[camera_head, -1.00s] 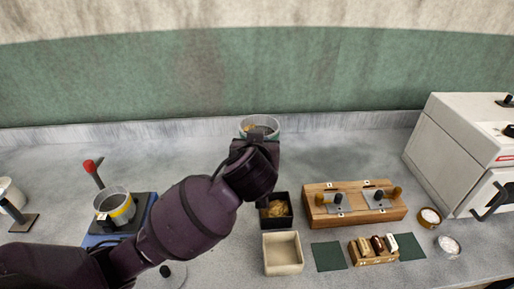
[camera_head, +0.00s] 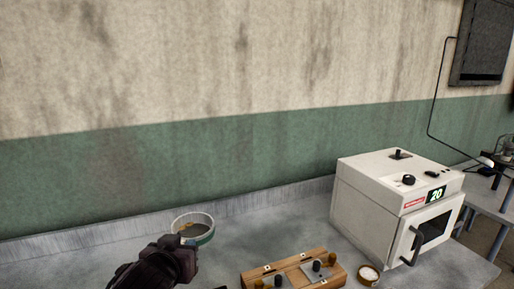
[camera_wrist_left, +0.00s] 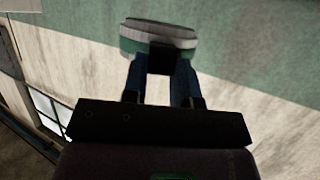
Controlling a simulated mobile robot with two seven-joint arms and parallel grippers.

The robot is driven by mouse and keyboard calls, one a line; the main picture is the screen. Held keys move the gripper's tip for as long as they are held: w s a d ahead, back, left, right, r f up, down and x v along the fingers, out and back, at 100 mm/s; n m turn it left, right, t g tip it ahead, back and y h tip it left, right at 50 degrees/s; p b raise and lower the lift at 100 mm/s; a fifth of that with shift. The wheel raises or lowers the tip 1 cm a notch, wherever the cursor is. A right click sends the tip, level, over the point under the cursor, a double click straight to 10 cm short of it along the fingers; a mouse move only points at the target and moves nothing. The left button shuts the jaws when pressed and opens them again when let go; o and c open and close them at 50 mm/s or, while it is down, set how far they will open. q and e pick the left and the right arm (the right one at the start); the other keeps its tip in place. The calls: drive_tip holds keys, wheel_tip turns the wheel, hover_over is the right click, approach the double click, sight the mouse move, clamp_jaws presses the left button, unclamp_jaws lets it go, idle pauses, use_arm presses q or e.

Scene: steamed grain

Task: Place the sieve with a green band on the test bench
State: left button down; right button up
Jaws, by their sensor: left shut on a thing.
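The sieve with a green band (camera_head: 194,228) is a round, pale-rimmed ring in the lower left of the head view. My left gripper (camera_head: 181,247) is at its near side and is shut on it. In the left wrist view the sieve (camera_wrist_left: 158,33) is at the top, with the left gripper's fingers (camera_wrist_left: 162,62) meeting at a dark block on its side. The sieve's height above the bench (camera_head: 90,262) is hard to tell. My right gripper is out of view.
A wooden block with metal fittings (camera_head: 281,274) lies on the bench at the bottom middle. A white oven-like machine (camera_head: 385,205) with a display reading 20 stands at the right. A small round dish (camera_head: 368,274) is in front of it. A grey side table (camera_head: 487,200) stands far right.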

use_arm(q)
drive_tip(key=s+a+f, duration=0.4)
drive_tip(key=a+f, duration=0.1)
drive_tip(key=f, duration=0.3)
drive_tip(key=shift+s+f+n+y+b, duration=0.3)
drive_tip(key=shift+y+b, duration=0.1)
drive_tip(key=shift+b, duration=0.05)
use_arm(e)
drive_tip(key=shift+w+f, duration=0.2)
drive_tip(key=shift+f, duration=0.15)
